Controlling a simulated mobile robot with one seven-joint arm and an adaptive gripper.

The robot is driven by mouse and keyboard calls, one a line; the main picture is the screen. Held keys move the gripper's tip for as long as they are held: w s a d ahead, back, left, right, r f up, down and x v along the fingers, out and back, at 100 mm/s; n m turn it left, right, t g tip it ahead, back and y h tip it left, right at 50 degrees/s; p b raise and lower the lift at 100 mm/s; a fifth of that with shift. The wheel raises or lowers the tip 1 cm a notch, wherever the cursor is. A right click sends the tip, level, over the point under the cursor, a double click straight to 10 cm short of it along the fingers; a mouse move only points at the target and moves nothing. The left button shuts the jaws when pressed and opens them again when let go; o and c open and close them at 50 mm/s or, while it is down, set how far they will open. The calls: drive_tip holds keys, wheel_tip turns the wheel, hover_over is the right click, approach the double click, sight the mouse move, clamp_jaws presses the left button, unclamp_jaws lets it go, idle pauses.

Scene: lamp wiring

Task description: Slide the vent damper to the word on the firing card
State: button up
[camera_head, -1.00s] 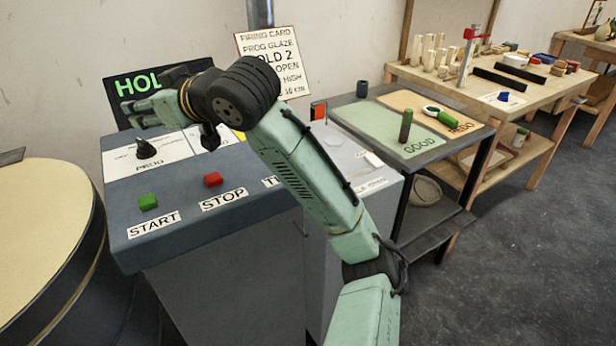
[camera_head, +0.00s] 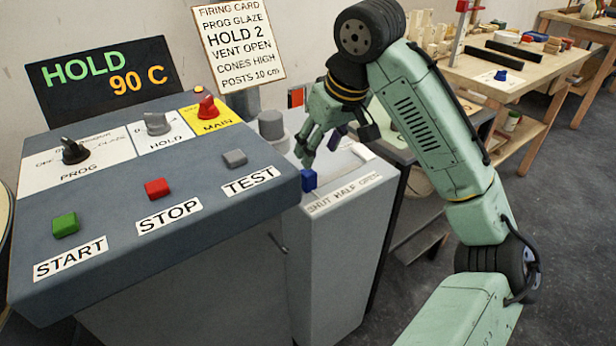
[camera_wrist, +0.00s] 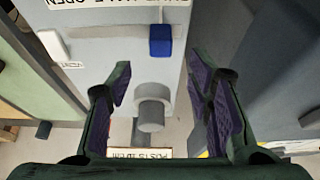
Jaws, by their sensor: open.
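The firing card (camera_head: 238,45) on the wall reads PROG GLAZE, HOLD 2, VENT OPEN, CONES HIGH, POSTS 10 cm. The blue damper knob (camera_head: 309,180) stands on the pale grey vent box (camera_head: 335,245), at the SHUT end of the SHUT HALF OPEN label (camera_head: 345,194). In the wrist view the blue knob (camera_wrist: 160,40) is beyond my fingertips, and the label (camera_wrist: 120,3) is upside down and cut off. My gripper (camera_head: 318,146) is open and empty, above the box behind the knob, apart from it. It also shows in the wrist view (camera_wrist: 162,85).
The kiln panel (camera_head: 110,200) with buttons and dials stands left of the vent box. A grey round post (camera_head: 271,125) rises behind the knob; it shows between my fingers in the wrist view (camera_wrist: 151,112). A workbench (camera_head: 530,65) stands at the back right.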

sight(308, 172)
drive_tip(key=x, duration=0.9)
drive_tip(key=shift+w+a+f, duration=0.15)
drive_tip(key=shift+f, duration=0.2)
drive_tip(key=shift+c, duration=0.4)
clamp_jaws()
